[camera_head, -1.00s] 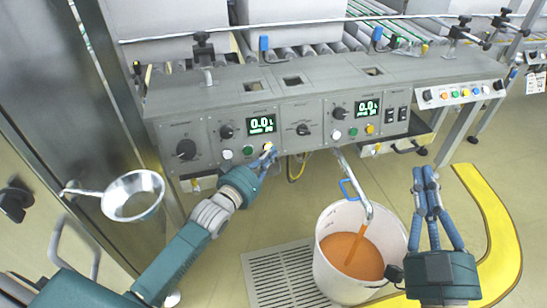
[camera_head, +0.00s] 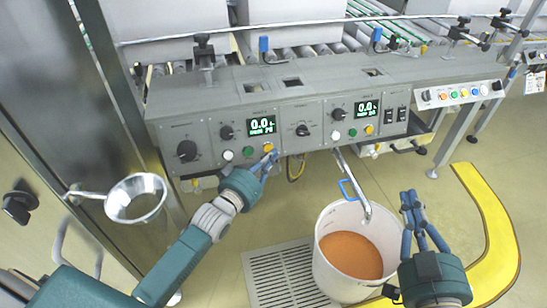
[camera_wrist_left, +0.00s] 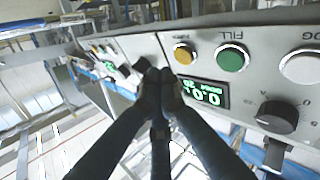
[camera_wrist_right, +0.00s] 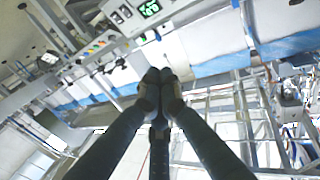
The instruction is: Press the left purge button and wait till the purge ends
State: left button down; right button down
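The left panel has a yellow button (camera_head: 268,147), beside a green button (camera_head: 248,150) and a white one (camera_head: 228,155). The yellow button shows unobstructed in the left wrist view (camera_wrist_left: 184,54); the green one there is labelled FILL. My left gripper (camera_head: 271,160) is shut and empty, its fingertips just below and right of the yellow button, apparently apart from it. My right gripper (camera_head: 411,203) is shut and empty, right of the bucket.
A metal spout (camera_head: 354,190) hangs over a white bucket (camera_head: 323,270) holding orange liquid (camera_head: 350,253). No stream shows from the spout. A second lit display (camera_head: 367,110) and its buttons sit on the right panel. A metal strainer (camera_head: 136,197) is at left, a yellow floor strip (camera_head: 492,220) at right.

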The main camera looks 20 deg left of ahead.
pick_arm(q)
jog(key=shift+s+d+r+p, duration=0.3)
jog(key=shift+s+d+p, duration=0.2)
jog(key=shift+s+p, duration=0.25)
jog(key=shift+s+d+r+p, duration=0.3)
jog(key=shift+s+d+p, duration=0.15)
jog(key=shift+s+p, duration=0.3)
pick_arm(e)
jog(key=s+d+f+g+h, duration=0.1)
jog(key=s+d+f+g, duration=0.1)
jog(key=s+f+g, duration=0.2)
jog(key=s+d+f+g+h, duration=0.1)
jog(key=s+f+g, duration=0.3)
jog(key=f, duration=0.7)
jog(key=shift+d+f+m, duration=0.15)
jog(key=shift+d+m, duration=0.15)
jog(key=shift+d, duration=0.25)
